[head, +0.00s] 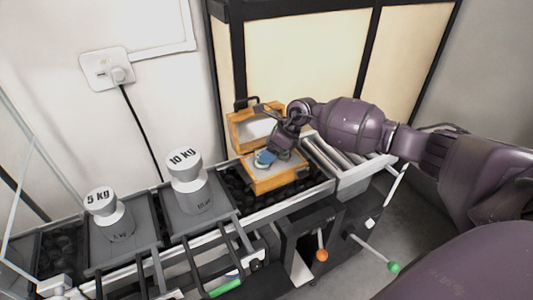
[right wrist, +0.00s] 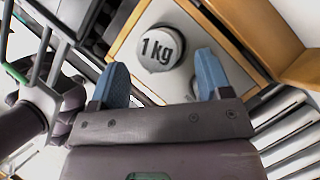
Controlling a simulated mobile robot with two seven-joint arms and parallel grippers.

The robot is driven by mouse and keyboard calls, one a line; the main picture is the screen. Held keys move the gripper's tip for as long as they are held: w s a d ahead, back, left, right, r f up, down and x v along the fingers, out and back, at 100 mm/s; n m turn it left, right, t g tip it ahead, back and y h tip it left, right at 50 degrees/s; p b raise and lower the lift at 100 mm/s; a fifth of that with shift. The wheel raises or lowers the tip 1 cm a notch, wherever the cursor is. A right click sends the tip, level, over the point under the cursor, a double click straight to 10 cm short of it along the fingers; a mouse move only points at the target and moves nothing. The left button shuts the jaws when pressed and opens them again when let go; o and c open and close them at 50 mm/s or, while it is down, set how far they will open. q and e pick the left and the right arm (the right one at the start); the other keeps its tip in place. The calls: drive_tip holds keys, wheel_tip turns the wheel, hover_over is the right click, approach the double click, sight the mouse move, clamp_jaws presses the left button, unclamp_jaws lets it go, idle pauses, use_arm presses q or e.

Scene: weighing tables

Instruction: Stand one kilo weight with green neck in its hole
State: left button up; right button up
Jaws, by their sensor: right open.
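The one kilo weight (right wrist: 160,47) shows its round pale top, marked "1 kg", in the right wrist view. Its neck is hidden below the top, so I cannot see its colour. It appears upright over the pale insert of the open wooden box (head: 282,184). I cannot tell how deep it sits in a hole. My right gripper (right wrist: 161,66) is open, its blue fingertips apart on the near side of the weight's top. In the head view my right gripper (head: 265,158) is over the box and hides the weight. My left gripper is not in view.
The box's raised lid (head: 250,128) stands behind. Left of it are a 10 kg weight (head: 188,182) and a 5 kg weight (head: 106,208) on grey plates. Metal rollers (head: 325,155) lie right of the box. Levers with orange (head: 321,255) and green (head: 393,267) knobs project in front.

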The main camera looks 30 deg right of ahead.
drive_tip(key=p+v, duration=0.1)
drive_tip(key=v, duration=0.7)
drive_tip(key=s+a+f+m+t+y, duration=0.35)
drive_tip(key=s+a+m, duration=0.2)
drive_tip(key=a, duration=0.25)
drive_tip(key=s+a+f+m+t+y, duration=0.2)
drive_tip(key=s+a+m+y, duration=0.3)
drive_tip(key=a+m, duration=0.25)
drive_tip(key=s+d+f+m+h, duration=0.1)
drive_tip(key=s+f+m+h, duration=0.3)
drive_tip(key=s+m, duration=0.3)
drive_tip(key=s+d+f+m+t+h, duration=0.1)
drive_tip(key=s+f+m+h, duration=0.3)
drive_tip(key=m, duration=0.9)
drive_tip(key=s+d+f+m+h, duration=0.2)
drive_tip(key=s+f+m+h, duration=0.2)
drive_tip(key=s+m, duration=0.6)
drive_tip(key=shift+s+d+f+m+t+h+p, duration=0.3)
drive_tip(key=shift+d+t+h+p, duration=0.1)
drive_tip(key=shift+h, duration=0.45)
